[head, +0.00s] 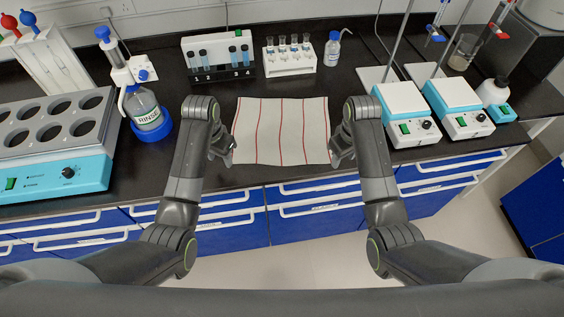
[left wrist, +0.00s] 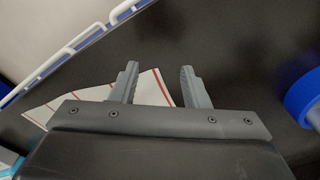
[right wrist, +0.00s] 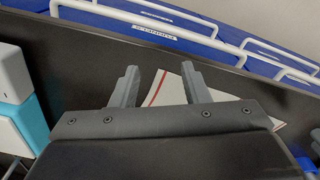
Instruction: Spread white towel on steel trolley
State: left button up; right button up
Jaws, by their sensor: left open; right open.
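A white towel with thin red stripes (head: 281,130) lies flat and spread on the black bench, near its front edge. My left gripper (head: 229,152) is open at the towel's left side, near its front corner. In the left wrist view the towel (left wrist: 151,92) shows between and below the open fingers (left wrist: 158,68). My right gripper (head: 338,156) is open at the towel's right side. In the right wrist view the towel (right wrist: 165,88) shows between its open fingers (right wrist: 160,68). Contact with the cloth cannot be told. No steel trolley shows.
White and teal hotplates (head: 404,112) stand to the right. A block with round wells (head: 53,142) fills the far left. Blue drawers with white handles (head: 315,195) front the bench.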

pick_arm(q)
jog(key=m, duration=0.1)
send_near(238, 159)
pick_arm(e)
notch_tip(238, 159, up, 3)
jog(key=n, duration=0.2)
send_over(326, 159)
pick_arm(q)
jog(key=shift+g, duration=0.3)
jog(key=shift+w+d+f, duration=0.1)
jog(key=shift+f, duration=1.55)
jog(key=shift+w+f, duration=0.1)
jog(key=shift+f, duration=1.55)
pick_arm(e)
jog(key=shift+g, duration=0.3)
jog(key=shift+f, duration=3.65)
pick_arm(q)
jog(key=shift+f, duration=0.2)
pick_arm(e)
jog(key=shift+f, duration=0.2)
pick_arm(q)
jog(key=shift+c, duration=0.5)
pick_arm(e)
jog(key=shift+c, duration=0.5)
pick_arm(q)
grip_shut()
pick_arm(e)
grip_shut()
